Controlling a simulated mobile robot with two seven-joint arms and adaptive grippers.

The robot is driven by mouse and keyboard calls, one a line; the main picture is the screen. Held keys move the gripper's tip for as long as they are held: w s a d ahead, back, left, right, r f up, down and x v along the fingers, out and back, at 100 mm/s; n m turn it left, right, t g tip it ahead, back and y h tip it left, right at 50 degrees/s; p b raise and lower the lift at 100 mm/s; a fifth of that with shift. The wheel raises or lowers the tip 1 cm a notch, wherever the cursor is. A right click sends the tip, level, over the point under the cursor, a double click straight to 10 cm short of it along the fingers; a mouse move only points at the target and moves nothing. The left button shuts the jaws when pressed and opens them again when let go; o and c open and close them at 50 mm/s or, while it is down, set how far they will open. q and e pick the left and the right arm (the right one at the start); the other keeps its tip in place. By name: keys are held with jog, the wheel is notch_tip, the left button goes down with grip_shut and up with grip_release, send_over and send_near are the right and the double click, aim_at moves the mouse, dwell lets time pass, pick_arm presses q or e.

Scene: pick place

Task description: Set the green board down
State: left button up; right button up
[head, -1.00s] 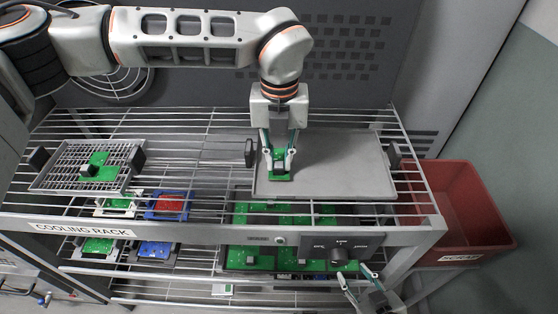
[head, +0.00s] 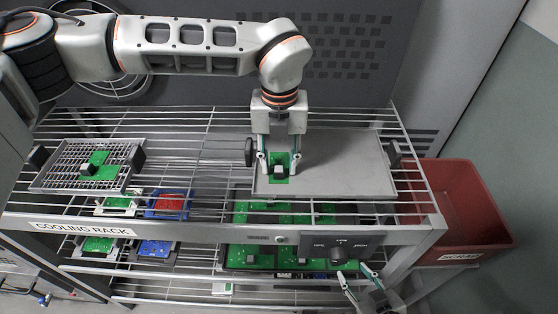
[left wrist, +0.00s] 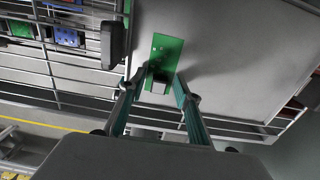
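The green board (head: 281,179) with a small grey block on it lies on the grey tray (head: 345,165), near its left edge. My left gripper (head: 279,160) is above the board with its fingers spread on either side of the block, apart from it. In the left wrist view the green board (left wrist: 165,44) shows flat on the tray, between and beyond the open fingertips (left wrist: 161,76). My right gripper (head: 354,277) is low at the front right of the rack, with its fingers apart and empty.
A mesh tray (head: 50,180) with another green board (head: 103,160) sits at the rack's left. Several boards lie on the lower shelf. A red bin (head: 465,205) stands at the right. Most of the grey tray is bare.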

pick_arm(q)
notch_tip(320, 180, up, 12)
jog(key=b, duration=0.1)
dwell(0.4)
dwell(0.3)
